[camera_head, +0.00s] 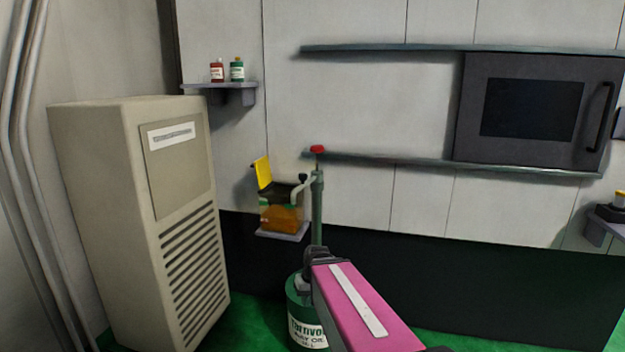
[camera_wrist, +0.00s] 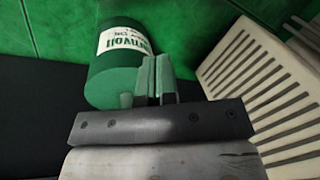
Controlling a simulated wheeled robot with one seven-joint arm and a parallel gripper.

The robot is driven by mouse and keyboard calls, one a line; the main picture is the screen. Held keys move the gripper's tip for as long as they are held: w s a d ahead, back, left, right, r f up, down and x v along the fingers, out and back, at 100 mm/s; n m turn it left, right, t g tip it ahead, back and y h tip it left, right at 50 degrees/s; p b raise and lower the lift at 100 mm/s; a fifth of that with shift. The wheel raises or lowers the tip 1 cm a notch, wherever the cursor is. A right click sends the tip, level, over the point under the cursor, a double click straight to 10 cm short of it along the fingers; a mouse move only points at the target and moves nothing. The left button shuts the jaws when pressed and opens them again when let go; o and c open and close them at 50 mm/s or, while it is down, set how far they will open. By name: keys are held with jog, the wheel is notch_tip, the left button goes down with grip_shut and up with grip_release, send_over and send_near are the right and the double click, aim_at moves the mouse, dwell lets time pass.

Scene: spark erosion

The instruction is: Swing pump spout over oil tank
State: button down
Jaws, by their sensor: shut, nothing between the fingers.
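The pump (camera_head: 317,205) is a green upright post with a red knob on top. Its pale green spout (camera_head: 299,190) curves to the left, its end overlapping the right side of the oil tank in the picture; I cannot tell whether it is above the tank's opening. The oil tank (camera_head: 283,218) is a small clear box with amber oil, its yellow lid (camera_head: 263,172) raised. The pump stands on a green oil drum (camera_head: 297,308), also in the wrist view (camera_wrist: 110,75). My gripper (camera_wrist: 155,62) is shut and empty, its fingers in front of the drum in that view.
A beige cabinet with vents (camera_head: 125,200) stands at the left and shows in the wrist view (camera_wrist: 262,75). A small shelf (camera_head: 228,87) holds two bottles. A dark panel with a screen (camera_head: 535,105) is at the right. Long ledges run along the wall.

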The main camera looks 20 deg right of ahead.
jog(key=w+d+r+n+t+y, duration=0.2)
jog(key=w+d+r+y, duration=0.25)
jog(key=r, duration=0.35)
jog(key=w+d+r+n+t+y, duration=0.2)
jog(key=w+d+r+y, duration=0.1)
jog(key=w+r, duration=0.4)
jog(key=d+r+n+t+y, duration=0.2)
jog(key=d+r, duration=0.4)
jog(key=r, duration=0.4)
jog(key=w+d+r+n+t+y, duration=0.1)
jog(key=d+r+n, duration=0.4)
jog(key=r, duration=0.6)
jog(key=shift+w+d+t+y, duration=0.2)
jog(key=shift+d+t+y, duration=0.65)
jog(key=shift+y, duration=0.4)
jog(key=shift+a, duration=0.2)
jog(key=x, duration=1.4)
jog(key=shift+d, duration=0.1)
jog(key=shift+t, duration=0.25)
